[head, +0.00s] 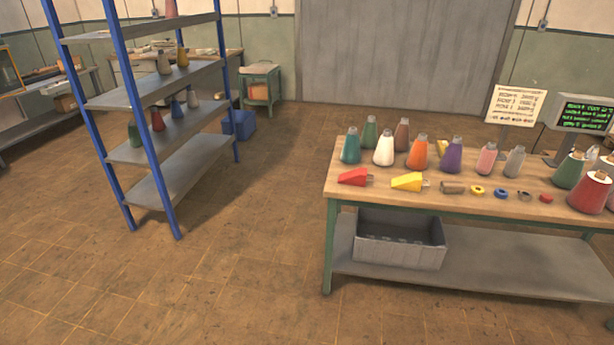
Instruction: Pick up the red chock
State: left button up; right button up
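The red chock (354,177) is a small wedge lying near the left front corner of the wooden-topped workbench (347,197). A yellow wedge of like shape (407,182) lies to its right. Nothing touches the red chock in the head view, and nothing covers it. Neither of my grippers is in view.
Several colored bottles, such as a teal one (351,147), stand behind the chock. Small rings and a screen (585,113) are further right. A grey bin (400,240) sits on the bench's lower shelf. A blue-post rack (140,153) stands left, with open floor (240,250) between.

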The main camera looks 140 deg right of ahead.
aim_at(357, 178)
jog(key=j+z, duration=0.1)
jog(key=z, duration=4.8)
jog(key=i+l+u, duration=0.1)
jog(key=u, duration=0.4)
jog(key=i+l+u, duration=0.15)
jog(key=u, duration=0.35)
jog(key=l+u, duration=0.15)
jog(key=u, duration=0.35)
jog(key=i+l+u, duration=0.1)
jog(key=l+u, duration=0.15)
jog(key=l, duration=0.25)
jog(key=l+u, duration=0.25)
jog(key=l, duration=0.3)
jog(key=l+u, duration=0.25)
jog(key=l, duration=1.9)
